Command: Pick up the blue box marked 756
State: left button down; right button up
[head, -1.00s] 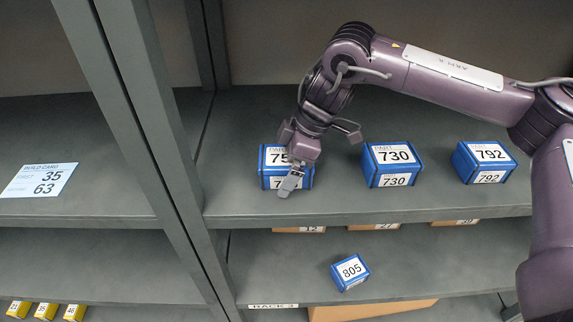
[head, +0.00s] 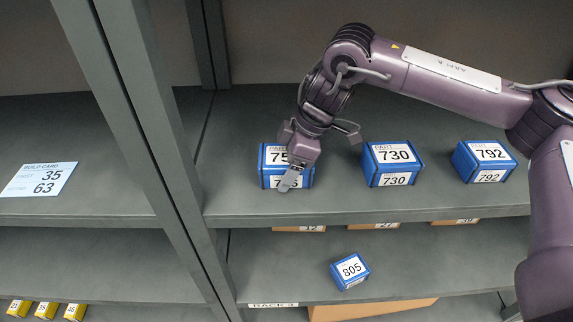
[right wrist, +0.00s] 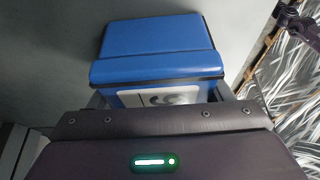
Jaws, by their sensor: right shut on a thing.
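The blue box marked 75-something (head: 268,168) sits at the left end of the upper shelf. Its last digit on the top label is covered by my gripper, and its front label is partly covered too. My right gripper (head: 290,178) is over this box, shut on it, with one finger across its front. In the right wrist view the blue box (right wrist: 158,50) lies just beyond the gripper body, its label partly hidden. The box appears to rest on the shelf. My left gripper is not in view.
Blue boxes 730 (head: 392,164) and 792 (head: 484,161) stand to the right on the same shelf (head: 350,205). Box 805 (head: 350,271) is on the shelf below. A grey upright (head: 150,120) is close on the left, with a build card (head: 40,180) beyond it.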

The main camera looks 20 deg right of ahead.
jog(key=shift+r, duration=0.25)
